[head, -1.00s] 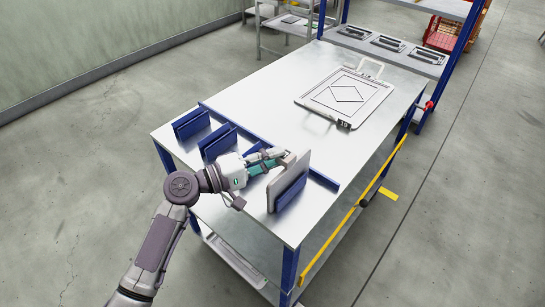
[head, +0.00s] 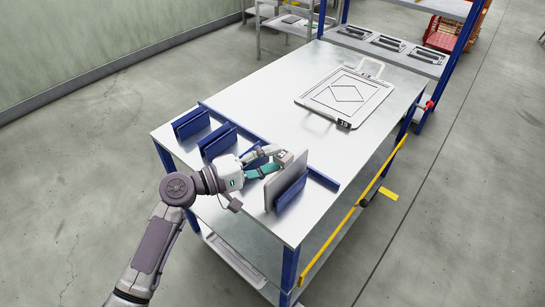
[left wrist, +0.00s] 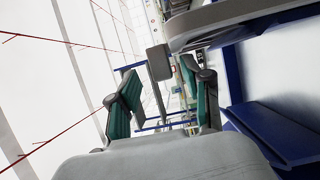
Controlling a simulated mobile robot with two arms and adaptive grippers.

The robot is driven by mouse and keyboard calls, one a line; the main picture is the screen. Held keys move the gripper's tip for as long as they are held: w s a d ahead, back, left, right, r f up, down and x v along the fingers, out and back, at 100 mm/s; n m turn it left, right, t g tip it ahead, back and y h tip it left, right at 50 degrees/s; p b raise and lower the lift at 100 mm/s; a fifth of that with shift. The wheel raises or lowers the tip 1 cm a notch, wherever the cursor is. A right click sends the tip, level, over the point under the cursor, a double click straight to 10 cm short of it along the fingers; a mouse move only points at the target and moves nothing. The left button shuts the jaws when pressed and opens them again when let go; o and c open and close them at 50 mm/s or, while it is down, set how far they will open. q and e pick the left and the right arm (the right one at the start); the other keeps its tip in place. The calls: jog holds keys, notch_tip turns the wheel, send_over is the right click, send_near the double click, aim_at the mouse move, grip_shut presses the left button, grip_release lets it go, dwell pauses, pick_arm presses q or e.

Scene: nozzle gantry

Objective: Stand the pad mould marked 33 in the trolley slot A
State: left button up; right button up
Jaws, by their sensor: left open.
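A thin grey pad mould (head: 270,192) stands on edge between blue slot plates (head: 291,193) at the near right end of the trolley's slot row. Its number and the slot's letter cannot be read. My left gripper (head: 277,165) is at the mould's upper edge, with its fingers open. In the left wrist view the teal finger pads (left wrist: 160,98) are apart, with a small grey block (left wrist: 159,62) seen between them. The mould's grey edge (left wrist: 235,22) runs along the upper right there. My right gripper is not in view.
A flat mould (head: 345,97) with handles and a dark number tag lies on the trolley top (head: 265,85). Other blue slots (head: 191,123) stand to the left. Behind is a blue-framed rack (head: 385,42) with dark-handled items. The trolley's middle is clear.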

pick_arm(q)
jog(key=v, duration=1.1)
jog(key=shift+s, duration=0.1)
